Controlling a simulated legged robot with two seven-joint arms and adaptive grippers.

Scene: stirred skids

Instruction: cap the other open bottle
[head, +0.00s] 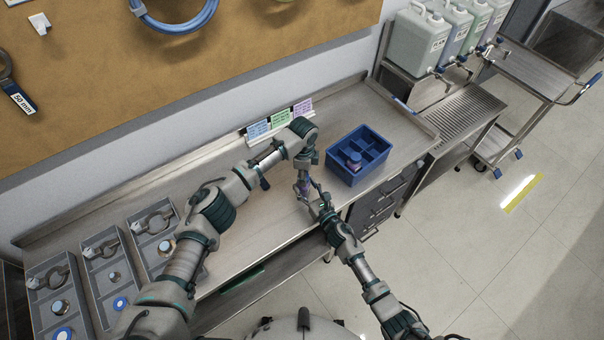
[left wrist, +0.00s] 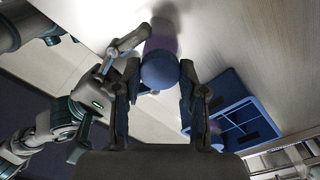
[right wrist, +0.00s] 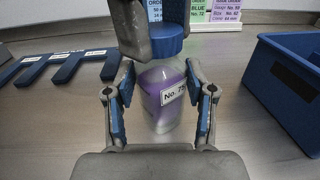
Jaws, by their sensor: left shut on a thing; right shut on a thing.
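A clear bottle with purple contents (right wrist: 162,100) and a white "No. 7…" label stands upright on the bench in the right wrist view. My right gripper (right wrist: 160,88) is shut around its body. A blue cap (right wrist: 167,40) sits at the bottle's mouth, held from above by my left gripper (left wrist: 160,72). The cap also shows in the left wrist view (left wrist: 159,71), between both fingertips. I cannot tell whether it is threaded on. In the head view both grippers meet at the bench front, left of the blue crate (head: 341,174).
Grey trays (head: 104,276) with rings, blue discs and small parts lie at the bench's left. Order cards (head: 281,117) stand at the back. Several jugs (head: 420,40) stand at the upper right.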

